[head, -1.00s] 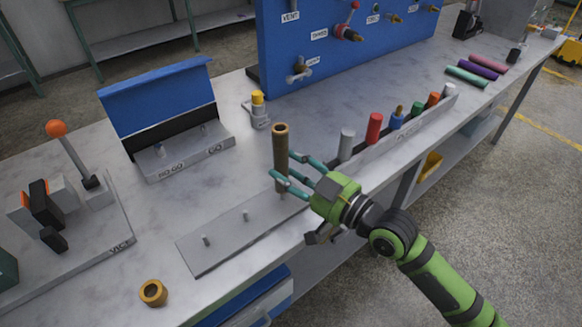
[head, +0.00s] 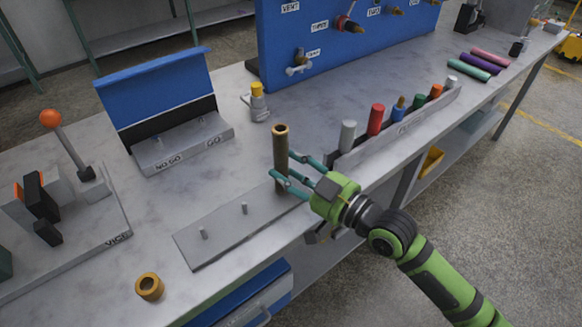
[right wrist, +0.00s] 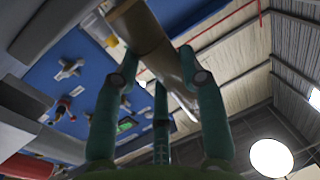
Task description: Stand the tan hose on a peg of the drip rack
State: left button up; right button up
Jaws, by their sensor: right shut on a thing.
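The tan hose (head: 281,155), a brown open-topped tube, stands upright over the far right end of the drip rack (head: 222,238). My right gripper (head: 285,175) is shut on the hose, with teal fingers around its lower part. The right wrist view also shows the hose (right wrist: 150,45) between the fingers. The rack is a flat grey plate with two bare pegs showing, one at the left (head: 203,232) and one in the middle (head: 244,208). The hose's lower end is at or just above the plate; I cannot tell whether a peg is inside it. My left gripper is not in view.
A short tan ring (head: 150,287) lies at the bench's front left. A grey rail (head: 400,130) with several coloured hoses stands right of the gripper. The no-go/go box (head: 182,145) and vice (head: 80,215) are at the left. Bare bench lies behind the rack.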

jog(key=shift+f, duration=0.25)
jog(key=shift+f, duration=0.15)
jog(key=o, duration=1.4)
jog(key=shift+c, duration=0.2)
jog(key=shift+v, duration=4)
